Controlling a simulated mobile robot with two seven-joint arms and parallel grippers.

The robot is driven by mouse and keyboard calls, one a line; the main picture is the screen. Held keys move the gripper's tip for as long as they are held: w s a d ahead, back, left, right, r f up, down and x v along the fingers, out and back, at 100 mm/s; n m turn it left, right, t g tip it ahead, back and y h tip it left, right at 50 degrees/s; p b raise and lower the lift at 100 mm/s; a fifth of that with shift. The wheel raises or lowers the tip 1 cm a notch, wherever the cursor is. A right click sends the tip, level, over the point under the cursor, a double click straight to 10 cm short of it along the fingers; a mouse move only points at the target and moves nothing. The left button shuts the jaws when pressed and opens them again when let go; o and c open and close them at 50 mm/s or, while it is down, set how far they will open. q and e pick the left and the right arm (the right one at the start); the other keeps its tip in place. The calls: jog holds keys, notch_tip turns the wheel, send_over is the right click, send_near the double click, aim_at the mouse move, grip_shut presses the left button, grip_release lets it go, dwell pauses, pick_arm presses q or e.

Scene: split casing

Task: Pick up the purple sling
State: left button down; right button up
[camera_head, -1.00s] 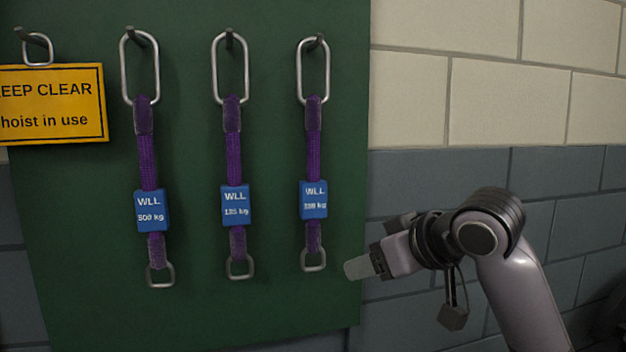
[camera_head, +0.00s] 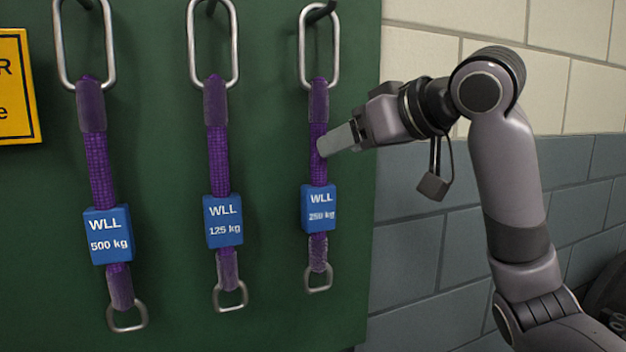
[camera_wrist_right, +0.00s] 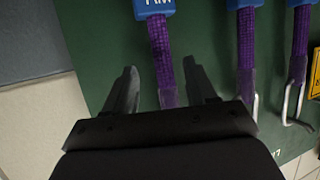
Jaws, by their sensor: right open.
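Three purple slings hang from hooks on a green board. The left one (camera_head: 99,170) has a blue tag reading 500 kg, the middle one (camera_head: 219,155) 125 kg, and the right one (camera_head: 318,172) 250 kg. Each has a large metal link at the top and a small one at the bottom. My right gripper (camera_head: 322,146) is open at the 250 kg sling's strap, above its tag. In the right wrist view, the fingers (camera_wrist_right: 160,82) stand on either side of the purple strap (camera_wrist_right: 160,55), apart from it. My left gripper is not in view.
The green board (camera_head: 265,290) ends just right of the 250 kg sling, beside a block wall (camera_head: 430,260). A yellow sign (camera_head: 15,90) is partly visible at the left. In the right wrist view, the neighbouring strap (camera_wrist_right: 246,50) hangs right of the fingers.

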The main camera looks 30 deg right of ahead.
aim_at(318, 161)
jog(key=p+x, duration=0.1)
jog(key=x, duration=0.4)
jog(key=shift+w+a+f, duration=0.1)
jog(key=shift+a+f, duration=0.05)
grip_shut()
dwell(1.2)
